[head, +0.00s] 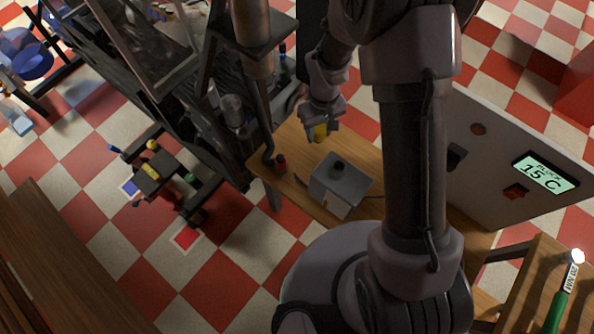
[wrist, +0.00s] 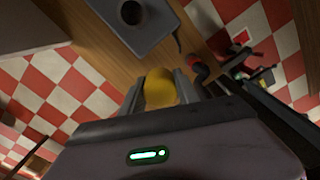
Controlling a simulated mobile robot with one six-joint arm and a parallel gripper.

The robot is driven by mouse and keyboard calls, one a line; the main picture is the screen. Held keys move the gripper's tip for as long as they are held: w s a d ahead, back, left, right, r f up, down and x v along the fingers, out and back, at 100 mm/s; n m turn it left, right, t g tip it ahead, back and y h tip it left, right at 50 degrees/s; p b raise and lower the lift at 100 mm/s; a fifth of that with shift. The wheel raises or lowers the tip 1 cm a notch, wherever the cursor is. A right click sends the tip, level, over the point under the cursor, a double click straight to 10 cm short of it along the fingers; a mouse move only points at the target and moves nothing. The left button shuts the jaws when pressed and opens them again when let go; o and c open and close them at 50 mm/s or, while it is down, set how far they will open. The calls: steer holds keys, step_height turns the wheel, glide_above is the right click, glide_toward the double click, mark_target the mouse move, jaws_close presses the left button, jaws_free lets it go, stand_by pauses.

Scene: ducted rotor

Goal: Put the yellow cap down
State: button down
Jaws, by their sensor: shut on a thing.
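The yellow cap (wrist: 159,90) is between the two fingers of my gripper (wrist: 160,93) in the wrist view, and the jaws are shut on it. In the head view the yellow cap (head: 320,132) shows at the end of my gripper (head: 321,127), near the far end of a wooden bench (head: 290,150). I cannot tell whether the cap touches the bench or hangs above it.
A grey box (head: 342,185) with a dark round opening on top stands on the bench. A small red and black object (head: 280,163) is at the bench's left edge. A panel with a green display (head: 543,173) stands at right. Some bare wood lies around the box.

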steer(key=a+f+b, duration=0.1)
steer(key=f+b, duration=0.1)
steer(key=f, duration=0.5)
steer(key=a+f+n+b, duration=0.1)
steer(key=f+b, duration=0.1)
steer(key=f, duration=0.5)
steer(key=s+a+f+n+b, duration=0.1)
steer(key=a+f+b, duration=0.1)
steer(key=f, duration=0.6)
steer(key=shift+f, duration=0.1)
steer(key=shift+f, duration=0.15)
steer(key=c, duration=0.9)
jaws_free()
